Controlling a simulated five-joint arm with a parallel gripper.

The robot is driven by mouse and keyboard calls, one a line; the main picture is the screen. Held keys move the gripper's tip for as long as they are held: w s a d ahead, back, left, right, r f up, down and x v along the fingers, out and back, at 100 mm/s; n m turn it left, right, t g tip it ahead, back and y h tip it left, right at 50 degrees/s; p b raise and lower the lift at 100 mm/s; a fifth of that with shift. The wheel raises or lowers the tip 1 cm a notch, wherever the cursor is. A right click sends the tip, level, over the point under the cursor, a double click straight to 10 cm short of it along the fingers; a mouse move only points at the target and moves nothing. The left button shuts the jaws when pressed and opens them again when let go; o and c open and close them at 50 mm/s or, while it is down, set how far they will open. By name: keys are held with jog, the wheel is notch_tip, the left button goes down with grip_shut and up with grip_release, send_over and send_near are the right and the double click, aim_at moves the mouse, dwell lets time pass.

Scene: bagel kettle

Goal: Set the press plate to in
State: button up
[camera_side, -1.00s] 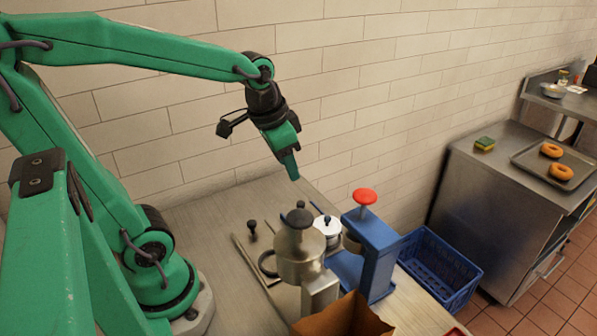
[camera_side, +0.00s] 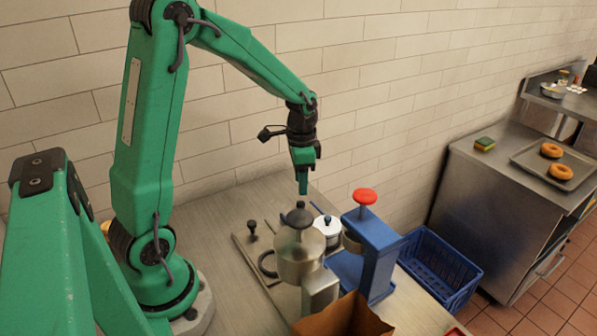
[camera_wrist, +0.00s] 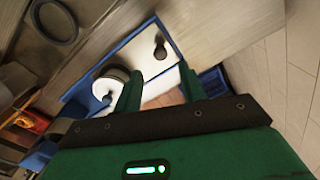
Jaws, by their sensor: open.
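The blue press stand (camera_side: 378,245) with a red round knob (camera_side: 365,196) on top stands on the bench, right of the silver kettle-like vessel (camera_side: 298,258). I cannot tell for sure which part is the press plate. My gripper (camera_side: 302,186) hangs empty above the bench behind the vessel, left of and higher than the press, touching nothing. In the wrist view its two green fingers (camera_wrist: 160,92) stand apart. Beyond them is a blue-edged flat panel with a dark knob (camera_wrist: 160,50), beside a white round pot (camera_wrist: 110,88), which also shows in the side view (camera_side: 327,228).
A small black knob (camera_side: 252,226) stands on the bench at left. A brown open box (camera_side: 342,316) is at the front. A blue crate (camera_side: 440,268) lies right of the bench. A tiled wall rises close behind. The steel counter with bagels on a tray (camera_side: 555,165) is far right.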

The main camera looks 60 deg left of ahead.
aim_at(301, 202)
jog(key=shift+f, duration=0.15)
jog(key=shift+f, duration=3.85)
grip_shut()
